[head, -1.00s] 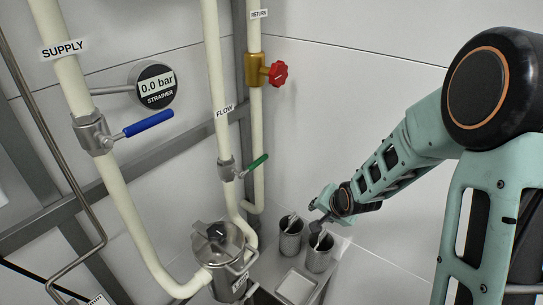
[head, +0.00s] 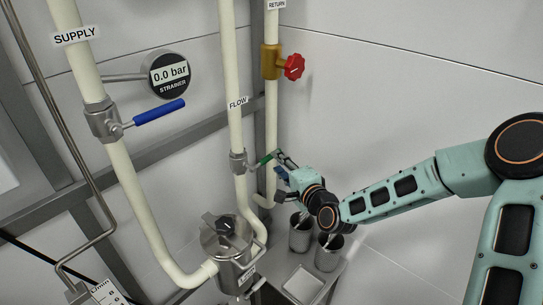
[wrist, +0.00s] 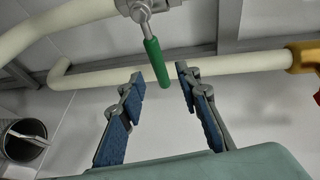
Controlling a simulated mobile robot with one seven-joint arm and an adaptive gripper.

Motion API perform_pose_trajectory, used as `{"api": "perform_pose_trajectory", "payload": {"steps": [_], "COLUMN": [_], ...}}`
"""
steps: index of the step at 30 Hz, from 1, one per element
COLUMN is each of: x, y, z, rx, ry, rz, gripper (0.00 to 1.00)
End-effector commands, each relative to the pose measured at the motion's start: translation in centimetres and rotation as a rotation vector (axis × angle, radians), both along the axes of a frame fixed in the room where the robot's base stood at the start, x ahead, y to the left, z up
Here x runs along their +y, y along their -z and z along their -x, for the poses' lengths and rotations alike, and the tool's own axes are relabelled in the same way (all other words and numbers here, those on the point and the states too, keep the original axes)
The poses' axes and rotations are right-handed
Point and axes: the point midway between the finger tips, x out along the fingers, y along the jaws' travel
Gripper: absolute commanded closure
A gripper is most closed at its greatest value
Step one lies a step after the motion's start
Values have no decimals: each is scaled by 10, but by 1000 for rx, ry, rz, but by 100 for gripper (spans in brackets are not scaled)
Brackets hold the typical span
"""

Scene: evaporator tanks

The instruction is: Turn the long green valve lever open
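The green valve lever (head: 263,160) sticks out to the right and slightly up from the grey valve body (head: 238,161) on the FLOW pipe (head: 233,105). In the wrist view the green lever (wrist: 156,62) hangs down from its valve, its tip between my two fingers. My gripper (head: 281,163) is at the lever's outer end in the head view. In the wrist view my gripper (wrist: 157,80) is open, with blue pads either side of the lever and a gap on both sides. Whether the pads touch the lever is not clear in the head view.
A red handwheel (head: 293,66) is on the RETURN pipe (head: 272,110). Two metal cups (head: 328,252) and a strainer pot (head: 228,240) stand below.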

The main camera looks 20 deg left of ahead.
Motion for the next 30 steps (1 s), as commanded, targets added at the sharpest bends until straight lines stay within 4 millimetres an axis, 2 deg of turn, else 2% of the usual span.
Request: {"api": "perform_pose_trajectory", "payload": {"steps": [3,9,15,23,26,30], "x": [16,33,41,42,42,41], "y": [3,9,12,12,12,12], "z": [-15,-34,-41,-42,-42,-42], "rx": [2,1,3,2,2,1], "ry": [-1,0,0,0,0,0], "rz": [0,1,3,4,4,3], "gripper": [69,69,69,69,77,92]}}
